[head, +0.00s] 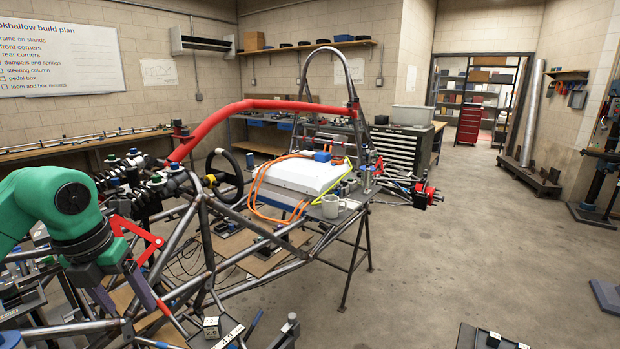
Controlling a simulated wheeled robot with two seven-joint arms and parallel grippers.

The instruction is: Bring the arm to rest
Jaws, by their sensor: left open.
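My left arm, green with a dark wrist, comes in from the left edge. My left gripper (131,308) points down over the near left part of the tube chassis (207,245). Its two fingers are apart and I see nothing held between them. A red angular bracket (146,243) shows just to the right of the wrist; I cannot tell whether they touch. The wrist hides part of the chassis behind it. My right gripper is not in view.
A black steering wheel (224,175) and a red-padded tube (265,105) rise from the chassis. A white box (300,173) with orange cables and a mug (331,206) sit farther right. A small marked cube (211,327) lies near the gripper. The floor at right is mostly clear.

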